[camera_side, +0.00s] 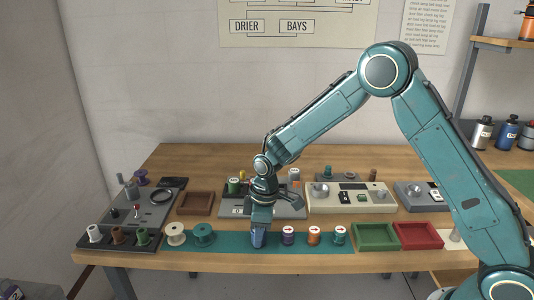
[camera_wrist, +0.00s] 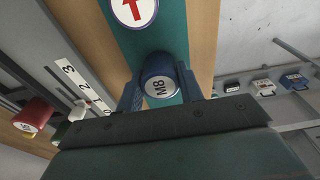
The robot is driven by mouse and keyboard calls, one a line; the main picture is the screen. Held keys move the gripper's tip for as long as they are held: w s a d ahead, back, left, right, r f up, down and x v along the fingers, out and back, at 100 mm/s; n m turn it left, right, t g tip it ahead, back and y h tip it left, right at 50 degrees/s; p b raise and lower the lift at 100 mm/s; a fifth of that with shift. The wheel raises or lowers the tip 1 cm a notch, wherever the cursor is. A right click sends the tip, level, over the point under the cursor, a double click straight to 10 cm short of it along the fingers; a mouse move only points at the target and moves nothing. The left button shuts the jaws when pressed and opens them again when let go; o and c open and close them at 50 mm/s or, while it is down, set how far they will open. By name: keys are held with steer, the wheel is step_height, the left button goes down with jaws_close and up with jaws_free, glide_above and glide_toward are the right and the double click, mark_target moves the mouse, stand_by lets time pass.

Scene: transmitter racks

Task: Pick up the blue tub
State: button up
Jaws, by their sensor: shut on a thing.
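The blue tub (camera_side: 258,240) stands at the front of the table on a teal strip (camera_side: 337,239), below my gripper. In the wrist view the blue tub (camera_wrist: 158,66) has a white round label reading "M8" and sits between my two fingers. My gripper (camera_side: 259,224) points down and is shut on the tub in the side view; its fingers also show on both sides of the tub in the wrist view (camera_wrist: 160,90). I cannot tell whether the tub's base is clear of the strip.
Green (camera_side: 375,248) and red (camera_side: 419,246) trays lie farther right.

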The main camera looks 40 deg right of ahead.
step_height(320, 180, up, 20)
stand_by(0.8)
stand_by(0.5)
